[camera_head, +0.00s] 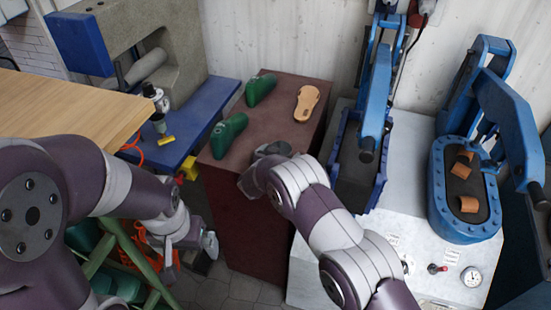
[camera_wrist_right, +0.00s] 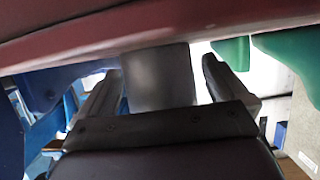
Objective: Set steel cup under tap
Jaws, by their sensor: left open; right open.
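In the right wrist view, a plain grey, straight-sided thing (camera_wrist_right: 160,78) that looks like the steel cup stands between the two fingers of my right gripper (camera_wrist_right: 163,85). It meets the red-brown surface at the top of that view. The fingers are open, with gaps on both sides of it. My left gripper (camera_head: 205,245) is open and empty, left of the cabinet. I cannot make out a tap.
The red-brown cabinet (camera_head: 245,220) bears two green shoe lasts (camera_head: 229,135) and a tan sole (camera_head: 306,103). A blue bench (camera_head: 195,120) and a wooden table (camera_head: 60,105) are to the left. Blue presses (camera_head: 465,190) stand on a pale machine top at right.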

